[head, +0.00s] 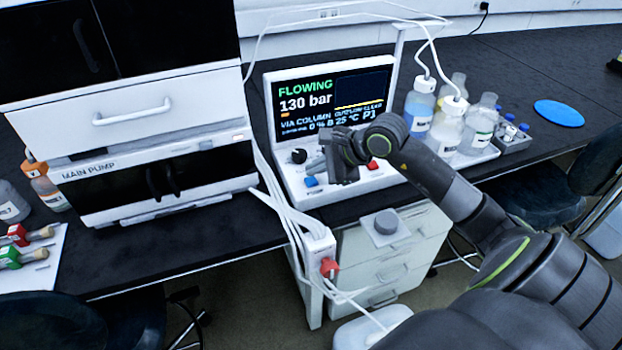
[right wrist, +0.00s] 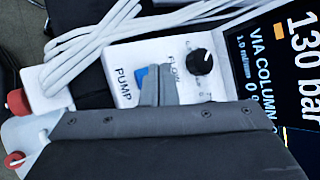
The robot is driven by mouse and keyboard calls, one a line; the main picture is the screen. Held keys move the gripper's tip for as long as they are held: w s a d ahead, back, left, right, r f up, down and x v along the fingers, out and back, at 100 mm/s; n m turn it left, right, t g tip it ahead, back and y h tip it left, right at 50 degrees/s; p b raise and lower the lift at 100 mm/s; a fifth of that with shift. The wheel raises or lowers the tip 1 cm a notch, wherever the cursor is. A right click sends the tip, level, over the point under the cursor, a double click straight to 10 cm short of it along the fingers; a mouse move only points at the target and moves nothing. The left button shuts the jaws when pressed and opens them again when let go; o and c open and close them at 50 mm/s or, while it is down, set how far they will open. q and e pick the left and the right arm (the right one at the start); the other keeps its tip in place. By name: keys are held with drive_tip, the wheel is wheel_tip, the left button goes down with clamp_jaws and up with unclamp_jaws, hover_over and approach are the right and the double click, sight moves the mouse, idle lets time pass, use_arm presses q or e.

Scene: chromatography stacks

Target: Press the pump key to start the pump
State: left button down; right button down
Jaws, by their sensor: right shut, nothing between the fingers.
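The blue pump key (head: 311,182) is on the white sloped control panel (head: 330,194), below the screen (head: 330,103). The screen reads FLOWING, 130 bar, VIA COLUMN. In the right wrist view the blue key (right wrist: 140,76) is beside the PUMP label, partly hidden by my fingers. My right gripper (head: 316,167) is shut and empty, its fingertips close over the panel at the blue key. I cannot tell whether the fingertips (right wrist: 160,84) touch the key. My left gripper is not in view.
A black knob (head: 298,156) and a red button (head: 373,165) are on the same panel. Bottles (head: 448,125) stand to its right. The main pump unit (head: 150,170) stands left.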

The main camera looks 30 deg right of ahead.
sight(316, 181)
drive_tip(key=shift+r, duration=0.15)
drive_tip(key=shift+r+p, duration=1.25)
drive_tip(key=shift+r, duration=1.15)
